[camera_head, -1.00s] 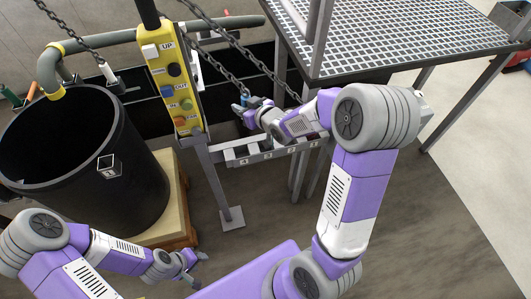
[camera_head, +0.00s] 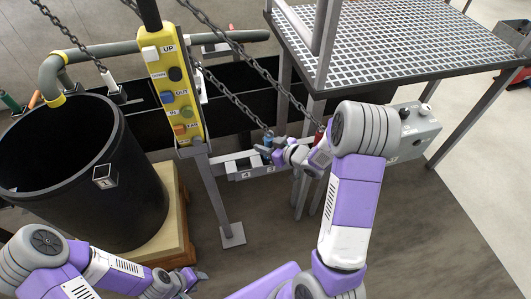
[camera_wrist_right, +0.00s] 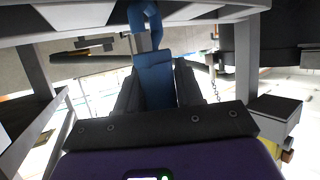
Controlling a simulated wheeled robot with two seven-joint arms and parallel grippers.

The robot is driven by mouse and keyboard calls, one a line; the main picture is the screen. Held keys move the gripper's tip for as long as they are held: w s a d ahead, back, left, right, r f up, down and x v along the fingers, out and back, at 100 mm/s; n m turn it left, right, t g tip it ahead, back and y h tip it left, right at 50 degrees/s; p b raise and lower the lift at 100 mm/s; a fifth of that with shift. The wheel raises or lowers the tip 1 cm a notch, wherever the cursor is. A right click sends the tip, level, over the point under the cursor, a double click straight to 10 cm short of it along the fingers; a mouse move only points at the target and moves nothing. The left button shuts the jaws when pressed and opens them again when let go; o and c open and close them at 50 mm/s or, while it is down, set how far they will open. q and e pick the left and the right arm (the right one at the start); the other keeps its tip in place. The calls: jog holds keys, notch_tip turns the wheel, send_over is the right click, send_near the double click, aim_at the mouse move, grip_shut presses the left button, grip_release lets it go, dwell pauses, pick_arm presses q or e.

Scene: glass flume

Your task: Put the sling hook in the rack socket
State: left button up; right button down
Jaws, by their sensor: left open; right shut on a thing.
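The blue sling hook (camera_wrist_right: 154,78) is between the fingers of my right gripper (camera_wrist_right: 158,92); its curved end rises to the top of the right wrist view. In the head view the right gripper (camera_head: 272,151) is just above and beside the grey rack (camera_head: 228,171), with a bit of blue at its tips. The rack has numbered sockets; 4 and 3 are readable, and my right arm covers those further right. I cannot tell whether the hook touches the rack. My left gripper (camera_head: 190,281) is open and empty, low on the left.
A black barrel (camera_head: 75,190) stands on a wooden pallet at the left. A yellow pendant (camera_head: 172,85) hangs left of the rack. Chains cross above it. A grating table (camera_head: 390,45) with metal legs is at the right. A red thing (camera_head: 319,134) shows behind my right gripper.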

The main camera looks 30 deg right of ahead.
notch_tip(320, 180, down, 3)
jog(key=shift+w+f+b, duration=0.1)
jog(key=shift+b, duration=0.4)
jog(key=shift+f, duration=0.1)
jog(key=c, duration=0.7)
grip_release()
jog(key=shift+r, duration=0.35)
jog(key=p+v, duration=0.3)
jog(key=v, duration=0.9)
jog(key=shift+f, duration=0.1)
